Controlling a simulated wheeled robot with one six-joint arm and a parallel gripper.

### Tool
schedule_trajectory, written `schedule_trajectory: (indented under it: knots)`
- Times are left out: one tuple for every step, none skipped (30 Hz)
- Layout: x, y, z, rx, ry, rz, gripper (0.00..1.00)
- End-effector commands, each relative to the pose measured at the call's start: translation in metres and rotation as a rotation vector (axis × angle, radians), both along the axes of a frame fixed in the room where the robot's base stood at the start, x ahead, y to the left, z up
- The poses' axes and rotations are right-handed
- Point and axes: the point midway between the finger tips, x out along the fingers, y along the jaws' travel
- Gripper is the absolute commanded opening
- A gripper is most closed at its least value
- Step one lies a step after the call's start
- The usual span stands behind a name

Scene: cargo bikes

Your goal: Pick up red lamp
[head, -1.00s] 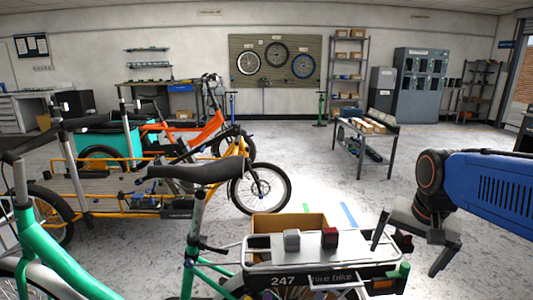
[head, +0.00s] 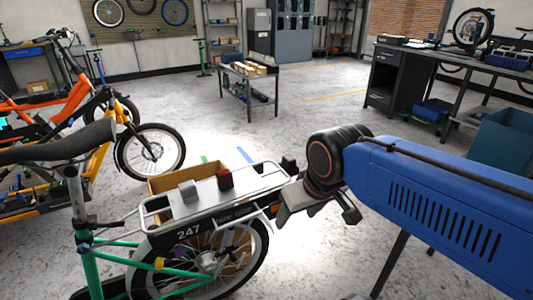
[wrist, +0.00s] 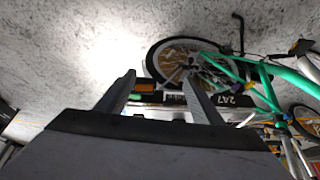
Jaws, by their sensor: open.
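The red lamp (head: 225,179) is a small dark red block on top of the silver rear rack (head: 165,212) of the green bike, beside a grey block (head: 188,191). My gripper (head: 318,207) is at the right end of the rack in the head view, to the right of the lamp, with its fingers spread and nothing between them. In the wrist view my gripper (wrist: 158,82) shows two parted fingers, with the bike's wheel (wrist: 180,60) and the number plate (wrist: 232,100) beyond. I cannot make out the red lamp in the wrist view.
A cardboard box (head: 180,178) is behind the rack. Another dark red piece (head: 288,163) is at the rack's right end, close to my gripper. A low bench (head: 247,82) stands farther back, and a dark workbench (head: 440,65) at right. Open floor lies between.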

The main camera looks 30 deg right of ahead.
Motion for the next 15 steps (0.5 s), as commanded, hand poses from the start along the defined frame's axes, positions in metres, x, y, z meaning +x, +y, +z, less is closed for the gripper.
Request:
schedule_trajectory:
  knots:
    - [0.007,-0.002,0.006,0.010,0.011,-0.032,0.61]
    - [0.013,-0.003,0.011,0.019,0.018,-0.057,0.61]
    - [0.020,-0.005,0.018,0.031,0.029,-0.096,0.61]
    - [0.027,-0.007,0.024,0.041,0.039,-0.129,0.61]
    - [0.034,-0.010,0.029,0.052,0.047,-0.164,0.61]
    - [0.043,-0.013,0.037,0.066,0.060,-0.211,0.61]
    - [0.050,-0.015,0.042,0.077,0.071,-0.247,0.61]
    - [0.058,-0.018,0.048,0.087,0.078,-0.284,0.61]
    - [0.067,-0.021,0.055,0.101,0.091,-0.331,0.61]
    - [0.075,-0.024,0.059,0.111,0.101,-0.367,0.61]
    - [0.082,-0.027,0.064,0.121,0.109,-0.403,0.61]
    - [0.092,-0.031,0.071,0.133,0.121,-0.451,0.61]
    - [0.099,-0.034,0.074,0.142,0.130,-0.488,0.61]
    - [0.107,-0.037,0.079,0.151,0.139,-0.523,0.61]
    - [0.117,-0.042,0.084,0.162,0.150,-0.572,0.61]
